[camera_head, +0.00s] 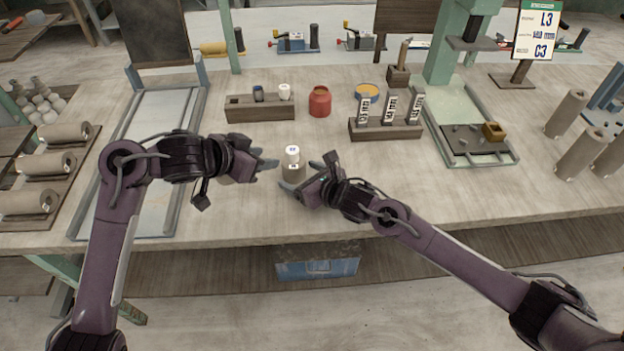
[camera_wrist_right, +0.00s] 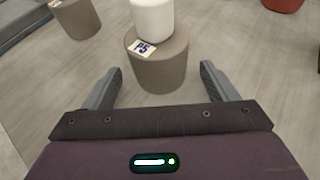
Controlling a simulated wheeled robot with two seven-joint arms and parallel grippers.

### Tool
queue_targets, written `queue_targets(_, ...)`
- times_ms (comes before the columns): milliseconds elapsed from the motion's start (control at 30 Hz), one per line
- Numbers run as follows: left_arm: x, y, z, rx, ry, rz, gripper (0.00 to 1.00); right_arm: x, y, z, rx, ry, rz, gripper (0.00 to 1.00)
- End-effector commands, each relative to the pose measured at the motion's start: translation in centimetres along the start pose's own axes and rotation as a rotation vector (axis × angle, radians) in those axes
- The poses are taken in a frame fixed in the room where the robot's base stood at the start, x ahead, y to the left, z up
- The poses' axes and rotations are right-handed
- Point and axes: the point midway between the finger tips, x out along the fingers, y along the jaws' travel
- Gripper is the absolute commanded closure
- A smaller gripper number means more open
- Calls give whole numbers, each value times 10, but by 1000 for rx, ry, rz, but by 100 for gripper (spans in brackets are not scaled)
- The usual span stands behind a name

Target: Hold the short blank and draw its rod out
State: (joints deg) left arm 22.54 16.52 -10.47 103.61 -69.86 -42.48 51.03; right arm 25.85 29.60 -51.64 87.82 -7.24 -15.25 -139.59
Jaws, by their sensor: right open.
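The near blank is a grey cylinder (camera_wrist_right: 158,67) standing upright on the table, with a tag on its top and a white rod (camera_wrist_right: 152,15) standing up out of it. In the head view the white rod (camera_head: 292,153) shows above the grey body (camera_head: 293,170). My right gripper (camera_head: 299,177) is open, its fingertips at either side of the blank's near side, without visible contact. A second tagged grey cylinder (camera_wrist_right: 76,18) stands beyond it in the right wrist view; I cannot make it out in the head view. My left gripper (camera_head: 264,159) is left of the blank, apart from it; its finger gap is unclear.
A red jar (camera_head: 320,101), a block with small cups (camera_head: 259,110) and a tagged rack (camera_head: 385,131) stand behind. A metal tray (camera_head: 127,190) lies left, and a dark tray with trimmings (camera_head: 473,149) lies right. The table front is clear.

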Motion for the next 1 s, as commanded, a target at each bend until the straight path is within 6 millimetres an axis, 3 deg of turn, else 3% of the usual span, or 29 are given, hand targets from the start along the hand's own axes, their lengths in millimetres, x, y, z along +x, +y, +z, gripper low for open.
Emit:
queue_targets(133,0,0,0,0,0,0,64,11,0,0,2,0,0,21)
queue_targets(433,0,0,0,0,0,0,64,12,0,0,1,0,-1,21)
queue_targets(833,0,0,0,0,0,0,64,12,0,0,1,0,-1,73)
queue_targets(1000,0,0,0,0,0,0,64,12,0,0,1,0,-1,76)
